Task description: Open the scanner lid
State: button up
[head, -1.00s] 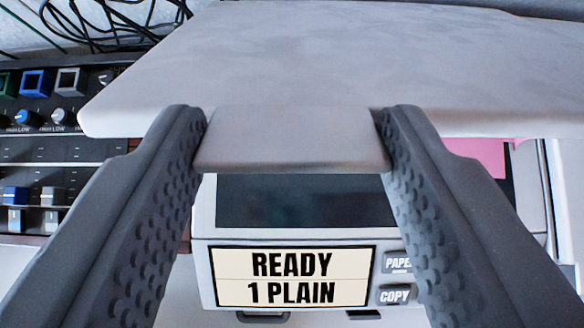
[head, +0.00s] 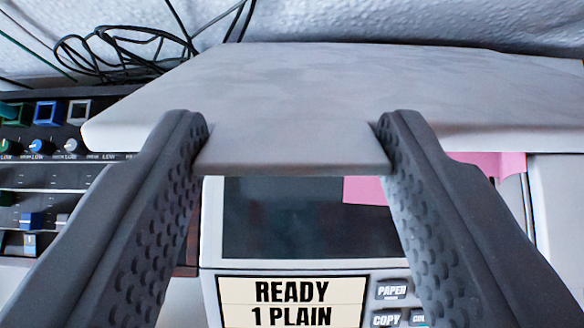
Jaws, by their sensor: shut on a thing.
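The scanner lid (head: 330,85) is a pale grey panel across the upper middle. It is raised at its near edge, and the dark scanner glass (head: 300,218) shows below it. A tab (head: 290,150) sticks out from the lid's front edge. My gripper (head: 291,125) is shut on this tab, with one finger on each side. The scanner body has a display (head: 290,300) reading "READY 1 PLAIN" and buttons marked PAPER and COPY. A pink sheet (head: 366,190) lies on the glass, partly hidden by my right finger and the lid.
A mixer panel (head: 45,190) with knobs and sliders stands at the left. Black cables (head: 120,50) lie loosely behind it, near a pale textured surface at the back.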

jog(key=o, duration=1.4)
jog(key=shift+w, duration=0.1)
jog(key=shift+s, duration=0.2)
jog(key=shift+s+r, duration=0.35)
jog(key=shift+r, duration=0.05)
jog(key=shift+s+f, duration=0.15)
jog(key=shift+s, duration=0.25)
jog(key=shift+s+a+b, duration=0.15)
jog(key=shift+s, duration=1.7)
jog(key=shift+s+a+b, duration=0.1)
jog(key=shift+s+a, duration=0.1)
jog(key=shift+s, duration=1.6)
jog(key=shift+s+a+b, duration=0.15)
jog(key=shift+s, duration=1.7)
